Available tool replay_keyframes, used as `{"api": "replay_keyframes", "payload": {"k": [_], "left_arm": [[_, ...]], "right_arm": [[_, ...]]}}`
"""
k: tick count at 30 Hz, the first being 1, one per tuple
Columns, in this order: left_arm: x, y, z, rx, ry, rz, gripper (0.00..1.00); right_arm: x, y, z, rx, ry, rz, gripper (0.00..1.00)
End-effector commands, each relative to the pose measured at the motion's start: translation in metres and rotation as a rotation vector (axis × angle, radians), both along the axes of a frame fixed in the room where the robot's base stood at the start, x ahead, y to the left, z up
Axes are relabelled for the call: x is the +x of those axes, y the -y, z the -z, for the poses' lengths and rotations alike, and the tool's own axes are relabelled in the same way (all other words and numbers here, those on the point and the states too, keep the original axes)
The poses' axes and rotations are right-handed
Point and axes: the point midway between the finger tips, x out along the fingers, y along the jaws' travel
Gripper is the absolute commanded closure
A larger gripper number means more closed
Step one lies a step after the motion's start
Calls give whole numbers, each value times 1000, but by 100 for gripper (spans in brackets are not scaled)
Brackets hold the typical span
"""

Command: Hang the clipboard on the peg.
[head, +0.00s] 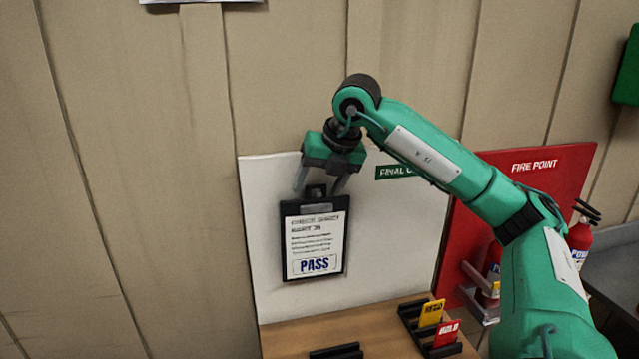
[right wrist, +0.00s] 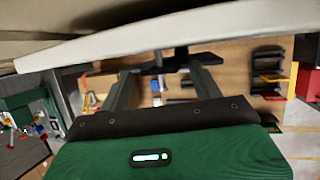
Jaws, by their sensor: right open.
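The clipboard (head: 297,236) is black, with a white check sheet marked PASS. It hangs upright and nearly straight against the white board (head: 400,240), its face outward. The peg cannot be made out clearly behind the clipboard's top tab and my gripper. My right gripper (head: 319,184) points down at the clipboard's top, its open fingers to either side of the tab. In the right wrist view, the clipboard's dark top edge (right wrist: 150,68) lies at the fingertips (right wrist: 160,73). My left gripper is not in view.
A wooden shelf (head: 285,341) below the board bears a black rack (head: 413,322) with yellow and red cards. To the right, a red fire point panel (head: 563,169) stands with fire extinguishers (head: 580,237). The panelled wall on the left is clear.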

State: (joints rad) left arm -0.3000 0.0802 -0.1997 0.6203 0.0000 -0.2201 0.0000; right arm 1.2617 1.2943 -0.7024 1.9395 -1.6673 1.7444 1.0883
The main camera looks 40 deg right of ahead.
Motion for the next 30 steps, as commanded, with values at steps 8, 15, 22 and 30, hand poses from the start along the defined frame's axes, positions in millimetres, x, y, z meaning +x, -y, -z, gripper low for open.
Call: {"api": "replay_keyframes", "payload": {"k": [8,15,22,30], "left_arm": [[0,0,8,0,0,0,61],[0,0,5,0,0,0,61],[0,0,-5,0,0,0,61],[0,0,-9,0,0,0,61]], "right_arm": [[-18,1,-41,2,7,-1,35],[-41,4,-90,1,5,0,35],[-53,5,-115,-1,4,2,35],[-58,5,-123,0,1,0,35]]}}
